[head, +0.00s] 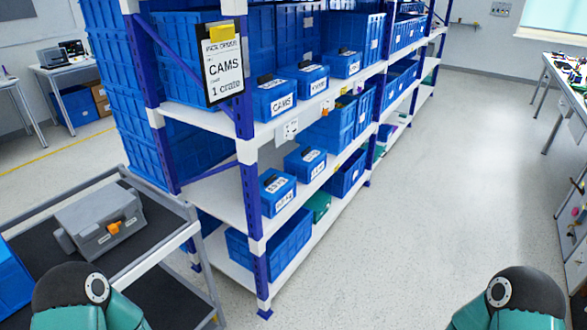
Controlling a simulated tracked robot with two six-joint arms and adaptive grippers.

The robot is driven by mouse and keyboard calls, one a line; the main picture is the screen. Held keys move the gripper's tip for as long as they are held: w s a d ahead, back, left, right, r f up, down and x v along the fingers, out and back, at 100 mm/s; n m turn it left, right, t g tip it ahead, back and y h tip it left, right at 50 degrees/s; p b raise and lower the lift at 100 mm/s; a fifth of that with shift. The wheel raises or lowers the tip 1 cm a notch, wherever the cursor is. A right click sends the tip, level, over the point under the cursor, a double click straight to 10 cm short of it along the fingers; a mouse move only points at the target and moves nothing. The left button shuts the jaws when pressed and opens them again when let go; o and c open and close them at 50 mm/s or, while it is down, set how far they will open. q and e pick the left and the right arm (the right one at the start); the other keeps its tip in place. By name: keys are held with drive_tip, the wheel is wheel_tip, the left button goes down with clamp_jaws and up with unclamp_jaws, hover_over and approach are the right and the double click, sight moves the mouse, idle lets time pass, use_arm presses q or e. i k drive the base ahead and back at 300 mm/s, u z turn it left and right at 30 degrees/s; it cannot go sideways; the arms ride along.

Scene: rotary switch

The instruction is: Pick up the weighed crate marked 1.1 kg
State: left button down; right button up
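Several small blue crates with white labels stand on the shelf rack. On the upper shelf, one crate (266,105) reads CAMS, with a second crate (304,85) and a third crate (339,69) further along. On the middle shelf, a near crate (269,204) carries two labels, and another crate (296,168) stands behind it. The small lettering is too blurred to tell which crate is marked 1.1 kg. Neither of my grippers is in view; only teal and black parts of my arms show at the bottom left and bottom right.
A hanging sign (223,85) reads CAMS, 1 crate. A rack post (243,150) stands at the near corner. A grey cart (150,262) at left holds a grey device (98,222) with an orange part. The aisle floor (440,170) is clear; a workbench (570,90) stands at right.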

sight(306, 163)
drive_tip(key=z, duration=0.2)
drive_tip(key=i, duration=0.85)
drive_tip(key=u, duration=0.25)
